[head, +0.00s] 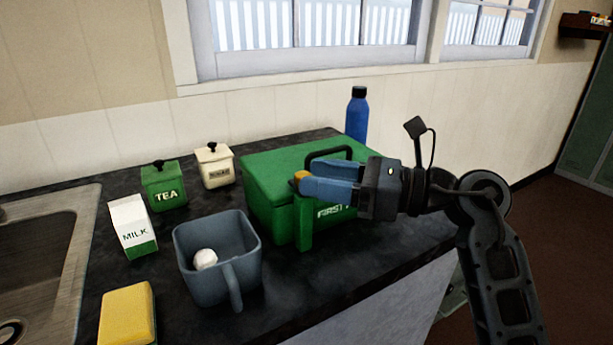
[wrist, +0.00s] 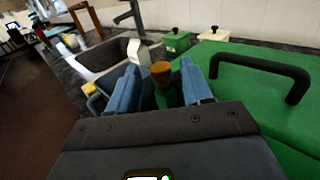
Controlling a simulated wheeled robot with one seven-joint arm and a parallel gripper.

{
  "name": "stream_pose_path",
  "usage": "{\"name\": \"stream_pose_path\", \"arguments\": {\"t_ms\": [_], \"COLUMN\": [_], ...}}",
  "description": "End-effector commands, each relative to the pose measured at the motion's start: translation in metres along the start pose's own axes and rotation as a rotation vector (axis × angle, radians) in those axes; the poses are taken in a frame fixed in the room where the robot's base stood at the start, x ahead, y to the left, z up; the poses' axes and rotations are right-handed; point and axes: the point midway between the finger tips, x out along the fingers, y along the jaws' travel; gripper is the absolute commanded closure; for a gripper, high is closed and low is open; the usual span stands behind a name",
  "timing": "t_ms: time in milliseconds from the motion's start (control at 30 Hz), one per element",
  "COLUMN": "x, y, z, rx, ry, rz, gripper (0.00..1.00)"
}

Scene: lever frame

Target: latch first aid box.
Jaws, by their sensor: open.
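The green first aid box (head: 275,165) stands on the dark counter with its lid down and a black carry handle (head: 328,154) on top. At its front left, a green upright lever (head: 305,228) ends in an orange-brown knob (head: 300,176). In the wrist view the knob (wrist: 161,72) sits between the two blue fingers, with gaps on both sides. My gripper (head: 312,186) is open and level with the knob, reaching in from the right. It hides part of the box's front and its white lettering.
A grey mug (head: 205,262) with a white ball inside stands just left of the lever. A milk carton (head: 133,228), tea tin (head: 164,186), cream canister (head: 215,167) and yellow sponge (head: 127,315) are farther left by the sink. A blue bottle (head: 356,115) stands behind the box.

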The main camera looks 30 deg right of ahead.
Motion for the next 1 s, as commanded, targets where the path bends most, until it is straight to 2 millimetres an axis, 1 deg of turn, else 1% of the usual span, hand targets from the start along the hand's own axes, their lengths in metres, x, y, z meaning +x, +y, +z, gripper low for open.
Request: {"name": "stream_pose_path", "arguments": {"t_ms": [33,100,200,333,467,900,1000], "x": [-0.01,-0.021,-0.033,-0.043,-0.045,-0.045,-0.042], "y": [-0.001,-0.001,-0.001,0.0,0.0,0.0,0.007], "z": [-0.001,-0.001,0.0,0.001,0.001,0.001,0.001], "rx": [-0.001,-0.002,-0.001,-0.002,-0.001,-0.001,0.026], "ry": [-0.002,-0.002,-0.003,-0.002,-0.002,-0.002,-0.026], "rz": [-0.004,-0.004,-0.002,-0.002,-0.001,0.0,0.012], "gripper": [0.51,0.51,0.51,0.51,0.51,0.51,0.51]}}
